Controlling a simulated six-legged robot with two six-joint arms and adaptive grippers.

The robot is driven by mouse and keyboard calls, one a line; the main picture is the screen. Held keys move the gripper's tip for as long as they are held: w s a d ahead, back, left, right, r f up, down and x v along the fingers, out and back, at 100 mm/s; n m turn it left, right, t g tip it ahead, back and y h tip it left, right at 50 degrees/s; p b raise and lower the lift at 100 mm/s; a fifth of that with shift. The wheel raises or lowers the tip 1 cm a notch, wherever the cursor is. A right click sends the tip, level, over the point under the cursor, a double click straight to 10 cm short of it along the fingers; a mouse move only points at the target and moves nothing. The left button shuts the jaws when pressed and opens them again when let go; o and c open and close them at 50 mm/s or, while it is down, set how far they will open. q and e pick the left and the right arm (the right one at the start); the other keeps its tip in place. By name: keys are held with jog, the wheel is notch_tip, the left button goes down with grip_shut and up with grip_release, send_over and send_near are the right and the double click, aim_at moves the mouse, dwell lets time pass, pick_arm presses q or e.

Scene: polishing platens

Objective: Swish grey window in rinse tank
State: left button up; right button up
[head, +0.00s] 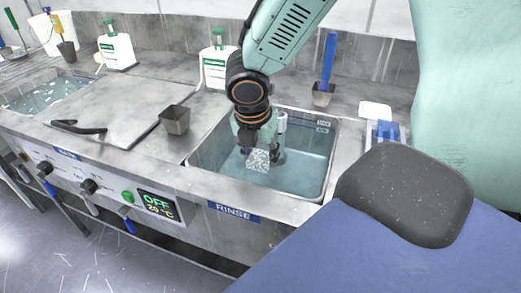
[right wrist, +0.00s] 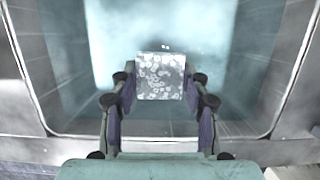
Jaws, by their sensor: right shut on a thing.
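The grey window (right wrist: 160,78) is a small square plate with pale ring-shaped marks. In the head view the grey window (head: 258,160) shows below my right gripper (head: 260,146), over the water. My right gripper (right wrist: 160,105) is shut on it, with a finger at each side edge in the right wrist view. The rinse tank (head: 325,183) is a sunken basin with pale blue water, behind the label RINSE. The gripper and window are inside the tank's outline. I cannot tell whether the window touches the water. My left gripper is not in view.
A small grey cup (head: 175,119) stands left of the tank. A blue-handled brush stands in a holder (head: 323,95) behind it. White bottles (head: 215,70) stand at the back. A second basin (head: 42,96) is at far left. A blue-and-white item (head: 384,133) sits right of the tank.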

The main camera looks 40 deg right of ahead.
jog(key=shift+f+b, duration=2.15)
jog(key=shift+f, duration=1)
jog(key=shift+r+p, duration=1.2)
jog(key=shift+p, duration=0.05)
jog(key=shift+f+b, duration=0.95)
jog(key=shift+f, duration=0.3)
jog(key=shift+r, duration=0.15)
notch_tip(320, 180, up, 12)
jog(key=p, duration=1.3)
jog(key=shift+r, duration=0.1)
